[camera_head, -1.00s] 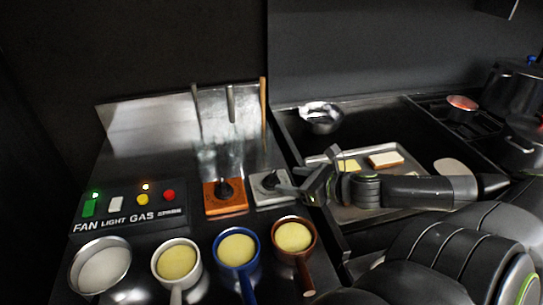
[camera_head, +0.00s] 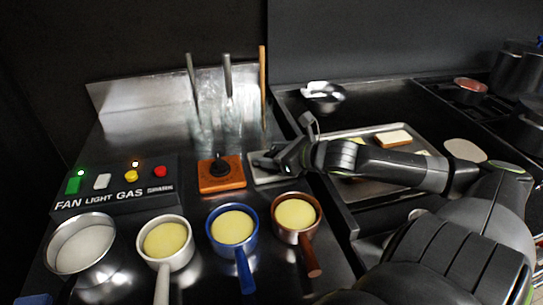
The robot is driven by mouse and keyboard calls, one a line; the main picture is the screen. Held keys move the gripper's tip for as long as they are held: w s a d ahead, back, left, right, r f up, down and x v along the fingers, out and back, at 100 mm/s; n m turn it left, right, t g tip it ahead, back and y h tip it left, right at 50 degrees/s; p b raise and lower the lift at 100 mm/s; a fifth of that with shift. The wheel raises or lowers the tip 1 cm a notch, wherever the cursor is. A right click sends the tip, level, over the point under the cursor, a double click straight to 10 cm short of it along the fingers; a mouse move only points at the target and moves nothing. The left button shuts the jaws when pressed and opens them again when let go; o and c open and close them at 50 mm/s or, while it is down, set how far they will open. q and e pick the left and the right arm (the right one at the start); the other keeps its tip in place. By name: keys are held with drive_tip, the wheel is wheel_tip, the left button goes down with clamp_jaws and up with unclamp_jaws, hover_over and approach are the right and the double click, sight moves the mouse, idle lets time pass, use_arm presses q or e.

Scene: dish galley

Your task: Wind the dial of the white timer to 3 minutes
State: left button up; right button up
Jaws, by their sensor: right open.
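The white timer (camera_head: 258,180) sits on the steel counter, just right of an orange timer (camera_head: 222,180) with a black dial. My right gripper (camera_head: 270,162) reaches in from the right and is over the white timer, its fingers around or just above the dial. The gripper hides most of the dial and the timer's face, so the dial's setting cannot be read. I cannot tell whether the fingers touch the dial. The jaws are open. My left gripper is not in view.
Four-colour switch panel (camera_head: 115,188) stands at left. Several pans stand in front, including a blue pan (camera_head: 243,257) and a brown pan (camera_head: 308,247). Upright utensils stand in a glass container (camera_head: 212,110) behind the timers. A tray (camera_head: 350,133) with bread lies under my right arm.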

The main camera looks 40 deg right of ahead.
drive_tip(key=shift+c, duration=0.3)
drive_tip(key=c, duration=0.9)
idle(0.6)
drive_tip(key=o, duration=1)
drive_tip(key=shift+c, duration=0.2)
